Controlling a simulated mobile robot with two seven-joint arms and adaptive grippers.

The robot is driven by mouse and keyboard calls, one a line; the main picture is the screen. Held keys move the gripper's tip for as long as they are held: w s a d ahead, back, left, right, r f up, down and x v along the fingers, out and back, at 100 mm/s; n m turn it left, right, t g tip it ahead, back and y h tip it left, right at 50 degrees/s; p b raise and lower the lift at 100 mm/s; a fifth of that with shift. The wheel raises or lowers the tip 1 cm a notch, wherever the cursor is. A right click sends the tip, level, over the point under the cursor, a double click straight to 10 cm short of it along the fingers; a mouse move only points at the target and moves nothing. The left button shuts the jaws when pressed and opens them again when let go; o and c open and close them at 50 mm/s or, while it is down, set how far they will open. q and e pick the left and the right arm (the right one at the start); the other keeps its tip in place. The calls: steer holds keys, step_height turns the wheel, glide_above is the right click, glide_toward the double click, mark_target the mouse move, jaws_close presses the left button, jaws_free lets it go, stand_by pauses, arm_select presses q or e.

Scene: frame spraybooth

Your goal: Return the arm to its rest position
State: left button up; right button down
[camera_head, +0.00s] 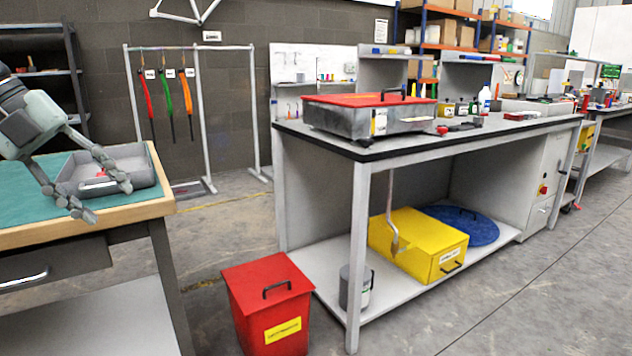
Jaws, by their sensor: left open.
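My left gripper (104,191) comes in from the left edge, above the green-topped table (30,196). Its two fingers are spread apart and hold nothing that I can see. The fingers pass in front of a grey tray (143,166) on the table, one across the tray's near side and one to the left of it. A small red and white item (97,178) shows inside the tray, partly hidden by the finger. My right gripper is not in this view.
A red bin (268,300) stands on the floor between the green-topped table and a long workbench (440,145). The bench carries a red-lidded metal box (370,115); a yellow box (418,243) sits on its lower shelf. Open floor lies at the right.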

arm_select(q)
steer(key=w+a+f+n+t+h, duration=0.2)
steer(key=w+a+f+n+t, duration=0.5)
steer(key=a+f+n+t, duration=0.3)
steer(key=s+a+f+n+t+y, duration=0.1)
steer(key=s+a+f+n+y, duration=0.15)
steer(key=f, duration=0.35)
steer(key=s+a+f+n+y, duration=0.1)
steer(key=a+f+n+y, duration=0.15)
steer(key=f, duration=0.25)
steer(key=s+a+f+n+t+y, duration=0.1)
steer(key=f+n+y, duration=0.25)
steer(key=f, duration=0.25)
steer(key=s+d+f+n+g+y, duration=0.25)
steer(key=s+f, duration=0.25)
steer(key=f, duration=0.3)
steer(key=s+d+f+n+g+y, duration=0.1)
steer(key=s+f+n+g, duration=0.1)
steer(key=s+f+n, duration=0.4)
steer(key=s+d+f+g+h+p, duration=0.1)
steer(key=s+d+f+g+h, duration=0.1)
steer(key=s+d+f+g, duration=0.5)
steer(key=s+d+f, duration=0.6)
steer(key=d, duration=0.3)
steer(key=shift+h, duration=0.4)
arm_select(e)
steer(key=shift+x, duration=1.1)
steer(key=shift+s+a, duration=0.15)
